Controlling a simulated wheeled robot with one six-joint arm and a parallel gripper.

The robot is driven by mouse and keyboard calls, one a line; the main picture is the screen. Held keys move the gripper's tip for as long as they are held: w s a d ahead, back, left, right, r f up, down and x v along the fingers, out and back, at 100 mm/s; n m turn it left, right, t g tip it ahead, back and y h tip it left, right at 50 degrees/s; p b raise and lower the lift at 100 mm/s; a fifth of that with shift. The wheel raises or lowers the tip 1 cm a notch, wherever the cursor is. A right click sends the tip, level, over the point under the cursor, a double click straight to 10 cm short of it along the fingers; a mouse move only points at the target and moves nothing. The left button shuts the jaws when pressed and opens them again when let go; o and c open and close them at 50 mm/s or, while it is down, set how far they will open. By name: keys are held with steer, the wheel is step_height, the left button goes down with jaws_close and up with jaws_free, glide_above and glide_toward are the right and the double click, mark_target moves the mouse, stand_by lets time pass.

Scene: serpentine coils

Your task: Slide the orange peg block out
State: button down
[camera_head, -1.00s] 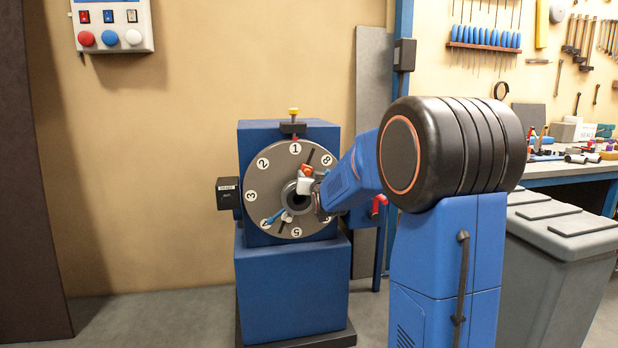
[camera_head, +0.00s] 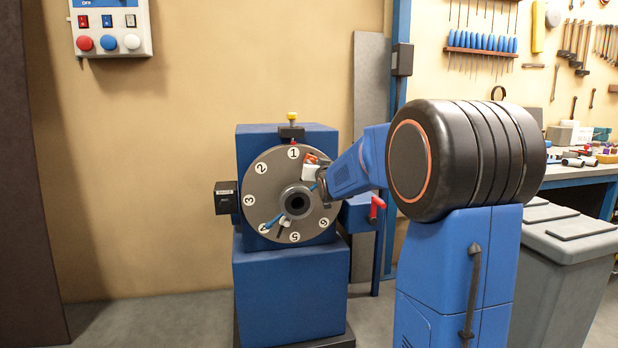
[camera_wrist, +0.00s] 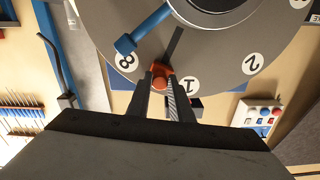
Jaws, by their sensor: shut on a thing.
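The orange peg block (camera_wrist: 161,72) sits on the grey numbered disc (camera_wrist: 215,62) near its rim, between the 8 and the 1. A dark straight slot runs from the block towards the hub in the wrist view. My gripper (camera_wrist: 159,86) is shut on the block, one finger on each side. In the head view, the orange block (camera_head: 311,158) shows at the disc's upper right, partly covered by a white piece and my wrist. The grey disc (camera_head: 262,192) stands upright on the blue machine. I cannot tell how far the block sits in the slot.
A blue handle (camera_wrist: 145,30) lies close beside the block in the wrist view. Another blue handle (camera_head: 272,222) is near the 4. A yellow-topped plunger (camera_head: 292,117) stands above the disc. A red lever (camera_head: 377,204) sticks out at the machine's right side.

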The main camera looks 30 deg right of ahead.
steer(key=shift+r, duration=0.4)
steer(key=c, duration=1.6)
jaws_free()
steer(key=shift+d, duration=0.1)
steer(key=shift+f, duration=0.1)
steer(key=shift+s, duration=0.1)
steer(key=v, duration=1.7)
steer(key=shift+s, duration=0.15)
steer(key=s+a+f+n+g+y, duration=0.1)
steer(key=s+a+f+g, duration=0.3)
steer(key=s, duration=0.7)
steer(key=s+a+f+n+g+y, duration=0.2)
steer(key=s+a+f+g, duration=0.2)
steer(key=s+a+f, duration=0.5)
steer(key=s+a+f+n+g+y, duration=0.1)
steer(key=s+a+f+g, duration=0.3)
steer(key=s+f, duration=0.7)
steer(key=shift+s+a+f+n+g+y, duration=0.15)
steer(key=shift+s+a, duration=0.25)
steer(key=shift+s, duration=0.2)
steer(key=shift+s+a+r+n+g+y, duration=0.1)
steer(key=shift+s+a+y, duration=0.1)
steer(key=shift+s+a, duration=0.35)
steer(key=shift+s+a+f+n+g+y, duration=0.15)
steer(key=shift+s+a, duration=0.15)
steer(key=shift+s, duration=0.4)
